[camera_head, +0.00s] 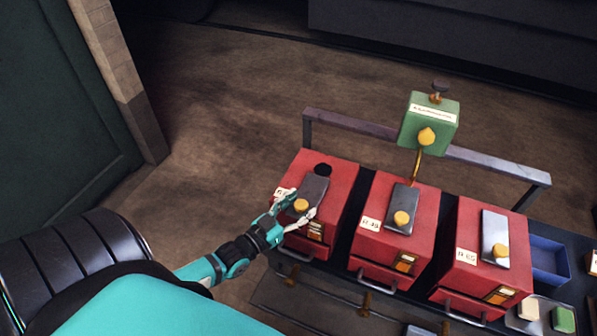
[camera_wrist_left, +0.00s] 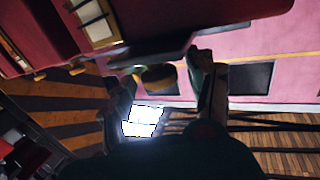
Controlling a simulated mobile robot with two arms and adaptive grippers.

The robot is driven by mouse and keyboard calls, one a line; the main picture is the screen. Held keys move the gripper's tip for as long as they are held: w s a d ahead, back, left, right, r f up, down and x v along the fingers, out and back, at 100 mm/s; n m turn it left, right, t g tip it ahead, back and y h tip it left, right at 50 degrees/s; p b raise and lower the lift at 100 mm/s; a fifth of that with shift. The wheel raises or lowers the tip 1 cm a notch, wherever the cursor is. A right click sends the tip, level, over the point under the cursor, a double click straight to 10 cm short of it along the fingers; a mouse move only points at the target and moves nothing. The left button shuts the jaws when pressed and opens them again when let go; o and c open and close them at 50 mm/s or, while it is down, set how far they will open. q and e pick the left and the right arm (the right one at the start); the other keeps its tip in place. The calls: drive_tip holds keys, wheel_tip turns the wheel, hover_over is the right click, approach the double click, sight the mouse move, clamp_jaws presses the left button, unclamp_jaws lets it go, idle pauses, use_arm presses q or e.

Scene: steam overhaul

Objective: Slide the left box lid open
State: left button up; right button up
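The left red box (camera_head: 340,195) has a grey sliding lid (camera_head: 315,187) with a round yellow knob (camera_head: 301,205) near its front end. Contact with the knob cannot be told. My right gripper is not in view.
A middle red box (camera_head: 422,215) and a right red box (camera_head: 463,232) stand alongside, with similar lids. A green box on a brass stem (camera_head: 430,122) rises behind, near a grey rail (camera_head: 500,165). A blue tray (camera_head: 550,262) lies at right. Open floor is at left.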

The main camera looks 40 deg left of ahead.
use_arm(q)
drive_tip(key=shift+w+d, duration=0.1)
drive_tip(key=shift+w, duration=0.2)
drive_tip(key=s+a, duration=0.2)
drive_tip(key=s, duration=1)
drive_tip(key=shift+f, duration=0.1)
